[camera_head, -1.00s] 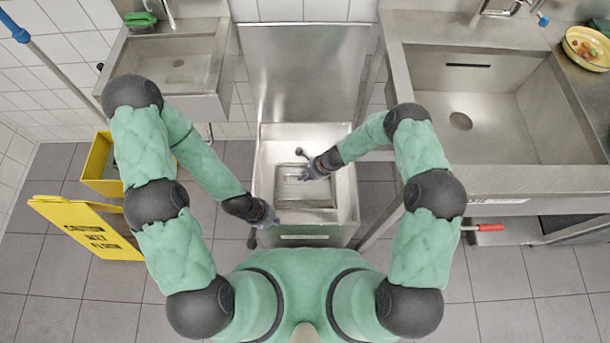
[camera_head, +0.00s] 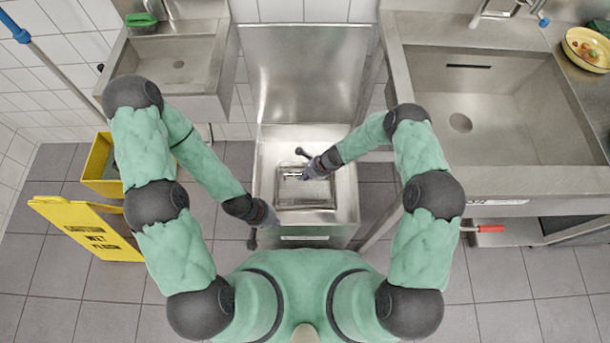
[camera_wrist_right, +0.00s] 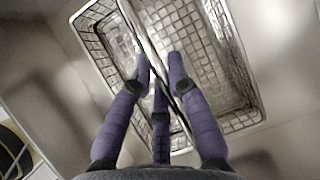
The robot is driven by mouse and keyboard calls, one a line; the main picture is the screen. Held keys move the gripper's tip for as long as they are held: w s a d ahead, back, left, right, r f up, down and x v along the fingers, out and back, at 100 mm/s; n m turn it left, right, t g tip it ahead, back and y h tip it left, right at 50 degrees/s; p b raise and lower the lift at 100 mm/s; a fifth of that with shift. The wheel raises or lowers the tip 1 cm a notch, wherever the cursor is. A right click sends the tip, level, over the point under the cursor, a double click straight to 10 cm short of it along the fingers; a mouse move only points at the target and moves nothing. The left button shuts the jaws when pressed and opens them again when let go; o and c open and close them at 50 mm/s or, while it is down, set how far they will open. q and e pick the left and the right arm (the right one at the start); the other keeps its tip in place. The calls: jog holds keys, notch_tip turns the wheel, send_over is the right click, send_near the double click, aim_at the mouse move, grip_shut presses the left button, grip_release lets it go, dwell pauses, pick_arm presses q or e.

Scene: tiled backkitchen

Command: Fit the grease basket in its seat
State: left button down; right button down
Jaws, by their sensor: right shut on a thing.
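The grease basket (camera_head: 318,192) is a rectangular steel mesh basket inside the open steel basin (camera_head: 346,180) at the centre. It fills much of the right wrist view (camera_wrist_right: 222,55). My right gripper (camera_head: 304,176) is over the basket's left far part. Its purple fingers (camera_wrist_right: 160,82) are closed around the thin metal handle (camera_wrist_right: 138,30) that crosses above the basket. The seat under the basket is hidden, and I cannot tell whether the basket rests in it. My left gripper (camera_head: 270,217) is at the basin's front left rim; its fingers are too small to read.
A dark pipe end (camera_head: 301,152) sits in the basin just beyond the basket. A steel panel (camera_head: 305,75) stands behind. Sinks flank it left (camera_head: 178,62) and right (camera_head: 480,100). A yellow caution sign (camera_head: 90,228) and yellow bucket (camera_head: 100,165) are at left.

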jog(key=shift+f, duration=0.2)
jog(key=c, duration=1.1)
grip_release()
jog(key=shift+r, duration=0.1)
jog(key=v, duration=1.2)
